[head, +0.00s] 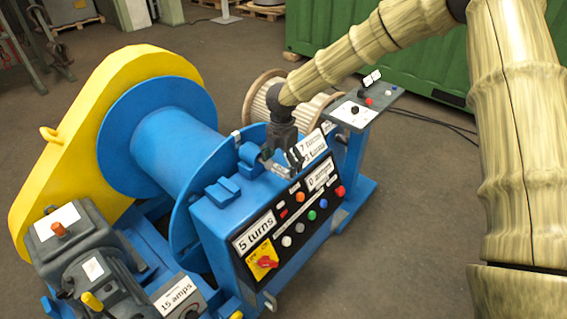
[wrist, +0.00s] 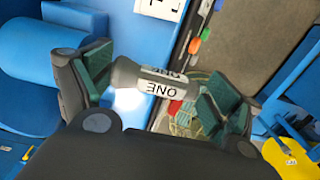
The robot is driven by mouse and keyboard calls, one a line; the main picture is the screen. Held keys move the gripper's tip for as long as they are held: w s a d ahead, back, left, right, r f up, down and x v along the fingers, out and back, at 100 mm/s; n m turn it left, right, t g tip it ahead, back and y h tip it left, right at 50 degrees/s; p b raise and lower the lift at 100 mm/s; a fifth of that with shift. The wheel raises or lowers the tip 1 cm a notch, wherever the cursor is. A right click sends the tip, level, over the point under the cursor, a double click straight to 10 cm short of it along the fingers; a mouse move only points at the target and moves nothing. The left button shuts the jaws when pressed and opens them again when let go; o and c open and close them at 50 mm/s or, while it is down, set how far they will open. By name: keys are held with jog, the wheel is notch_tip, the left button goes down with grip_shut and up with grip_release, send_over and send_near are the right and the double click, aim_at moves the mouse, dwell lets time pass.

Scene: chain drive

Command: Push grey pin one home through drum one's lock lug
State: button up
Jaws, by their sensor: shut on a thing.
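In the wrist view a grey pin (wrist: 125,75) with a white label reading ONE lies across between the green finger pads of my gripper (wrist: 155,92). My gripper is shut on it. In the head view my gripper (head: 281,163) points down at the top back of the blue control box, right of the large blue drum (head: 165,140). Blue blocks (head: 250,155) stand beside the gripper at the box's top edge; I cannot tell which is the lock lug. The pin is too small to make out in the head view, and whether it sits in a lug is not clear.
The control box front (head: 290,215) carries buttons, a red switch and a "5 turns" label. A yellow guard (head: 75,145) is on the left, with a grey motor (head: 90,260) below. A small pedestal panel (head: 365,105) and a wooden reel (head: 262,95) stand behind the gripper.

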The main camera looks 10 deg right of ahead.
jog(key=shift+w+a, duration=0.4)
jog(key=shift+w, duration=0.1)
jog(key=o, duration=1.1)
jog(key=shift+r, duration=0.1)
notch_tip(320, 180, up, 12)
